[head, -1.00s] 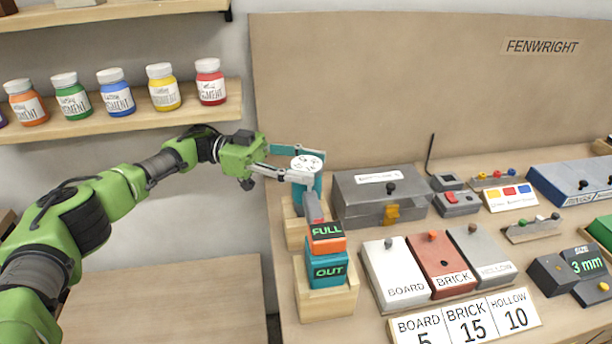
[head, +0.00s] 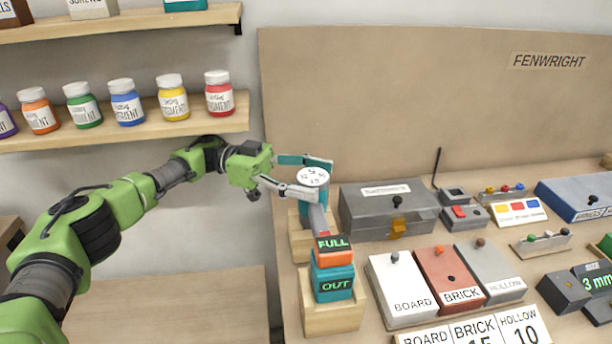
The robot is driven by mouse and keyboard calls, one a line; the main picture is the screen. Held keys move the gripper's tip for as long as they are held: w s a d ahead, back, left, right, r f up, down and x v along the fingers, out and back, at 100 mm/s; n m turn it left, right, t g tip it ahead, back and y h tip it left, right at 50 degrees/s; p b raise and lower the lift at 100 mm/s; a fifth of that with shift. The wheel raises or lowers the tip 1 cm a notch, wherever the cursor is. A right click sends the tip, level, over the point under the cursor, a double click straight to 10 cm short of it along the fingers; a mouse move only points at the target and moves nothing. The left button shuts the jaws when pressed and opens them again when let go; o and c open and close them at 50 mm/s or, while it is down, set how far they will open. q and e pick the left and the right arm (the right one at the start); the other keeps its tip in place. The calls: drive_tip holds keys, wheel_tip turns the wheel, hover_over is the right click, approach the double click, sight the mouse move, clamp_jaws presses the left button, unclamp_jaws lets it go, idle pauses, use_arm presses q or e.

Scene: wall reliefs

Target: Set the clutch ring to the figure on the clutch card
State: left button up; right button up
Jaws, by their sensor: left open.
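The clutch ring (head: 313,177) is a white disc with dark figures on top of a teal and grey drill, which stands in a wooden cradle. The figure it is set to is too small to read. The drill's near end shows FULL (head: 333,244) and OUT (head: 334,285). The clutch card (head: 473,331) lies at the front, with BOARD, BRICK 15 and HOLLOW 10; its lower part is cut off, hiding the BOARD figure. My left gripper (head: 311,178) is open, its fingers around the ring; contact cannot be told. My right gripper is out of view.
Blocks labelled BOARD (head: 402,290), BRICK (head: 449,275) and HOLLOW (head: 490,270) stand right of the drill. A grey case (head: 388,212) sits behind them. A shelf of pigment jars (head: 127,102) hangs at left. The lower left table (head: 170,305) is clear.

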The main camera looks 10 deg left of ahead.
use_arm(q)
drive_tip(key=a, duration=0.7)
drive_tip(key=shift+w, duration=0.4)
drive_tip(key=shift+s+a, duration=0.1)
